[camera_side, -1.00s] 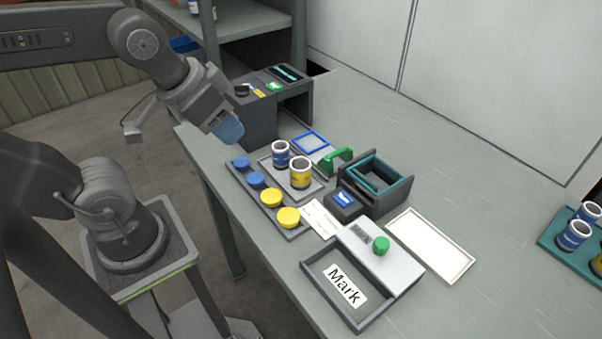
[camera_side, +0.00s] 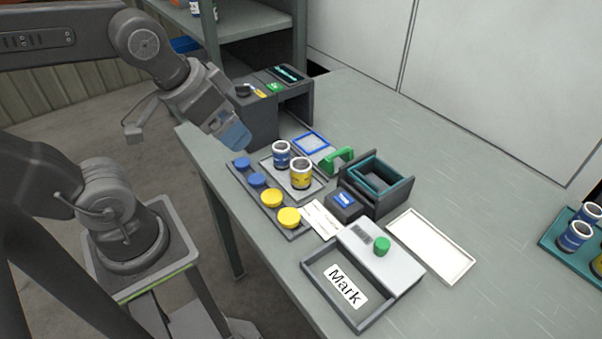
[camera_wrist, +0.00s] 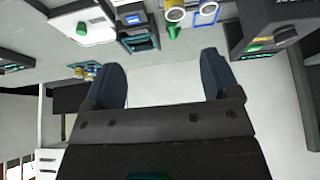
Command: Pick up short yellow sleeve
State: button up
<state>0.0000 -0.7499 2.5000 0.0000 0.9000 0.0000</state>
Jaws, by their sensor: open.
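A yellow sleeve (camera_side: 301,174) with a white rim stands upright on a small grey tray (camera_side: 318,187) in the side view. A blue sleeve (camera_side: 281,155) stands just behind it. My gripper (camera_side: 238,138) is in the air to the left of the sleeves, above the back end of the lid strip. In the wrist view my gripper (camera_wrist: 160,76) is open, with nothing between its fingers. The yellow sleeve (camera_wrist: 174,15) and the blue sleeve (camera_wrist: 207,9) show at the top edge there, partly cut off.
A dark strip (camera_side: 265,208) holds blue and yellow caps beside the tray. A green handle (camera_side: 338,158), a teal-lined box (camera_side: 377,180) and a grey box marked "Mark" (camera_side: 346,286) stand nearby. A teal tray (camera_side: 562,245) holds more sleeves at far right.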

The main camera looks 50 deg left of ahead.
jog(key=n+g, duration=0.6)
jog(key=n, duration=1.2)
send_over(301, 171)
jog(key=w+a, duration=0.1)
jog(key=a, duration=0.1)
notch_tip(301, 171, down, 8)
jog(key=f, duration=1.4)
jog(key=shift+w, duration=0.2)
jog(key=c, duration=1.2)
